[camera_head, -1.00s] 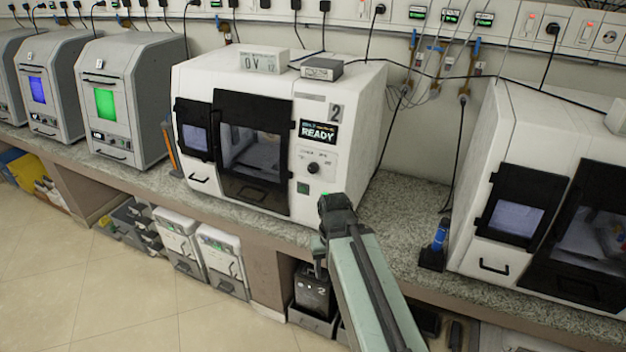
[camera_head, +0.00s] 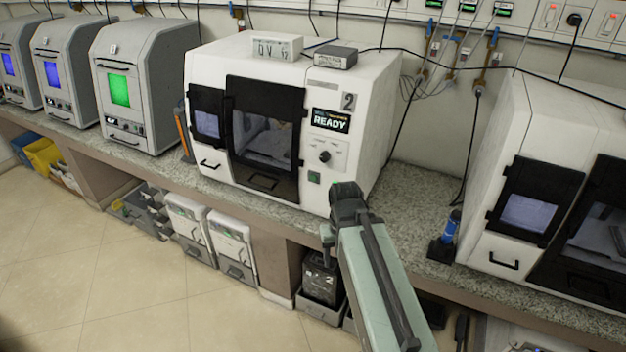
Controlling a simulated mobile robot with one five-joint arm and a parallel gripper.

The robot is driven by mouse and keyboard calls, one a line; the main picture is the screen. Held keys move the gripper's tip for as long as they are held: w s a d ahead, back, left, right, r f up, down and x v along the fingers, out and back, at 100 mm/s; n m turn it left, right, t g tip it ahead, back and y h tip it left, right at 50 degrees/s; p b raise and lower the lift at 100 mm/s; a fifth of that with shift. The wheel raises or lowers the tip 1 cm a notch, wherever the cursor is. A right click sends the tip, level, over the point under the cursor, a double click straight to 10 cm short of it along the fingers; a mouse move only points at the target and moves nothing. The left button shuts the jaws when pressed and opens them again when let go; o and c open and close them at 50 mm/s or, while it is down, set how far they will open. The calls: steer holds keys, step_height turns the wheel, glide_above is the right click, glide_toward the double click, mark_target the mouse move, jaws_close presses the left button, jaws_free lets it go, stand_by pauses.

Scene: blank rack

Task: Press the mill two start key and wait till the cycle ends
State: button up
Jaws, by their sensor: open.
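Mill two (camera_head: 375,110) is the white machine with a "2" label (camera_head: 348,101) on the counter. Its display (camera_head: 330,121) reads READY. A small green key (camera_head: 314,178) shows low on its front panel, below a black knob (camera_head: 324,156); its lettering is too small to read. Mill two's dark door (camera_head: 264,135) is shut. My gripper (camera_head: 327,238) is at the end of my arm, in front of the machine's lower right front. It appears apart from the green key, to its lower right, with nothing seen in it. My arm hides part of the panel's lower right corner.
A similar white machine (camera_head: 520,110) stands to the right, with a blue-topped bottle (camera_head: 450,228) in a dark holder beside it. Bare counter (camera_head: 415,190) lies between the machines. Grey cabinets with lit windows (camera_head: 120,90) stand left. Bins (camera_head: 185,218) sit under the counter.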

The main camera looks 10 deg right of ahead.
jaws_close()
stand_by(1.6)
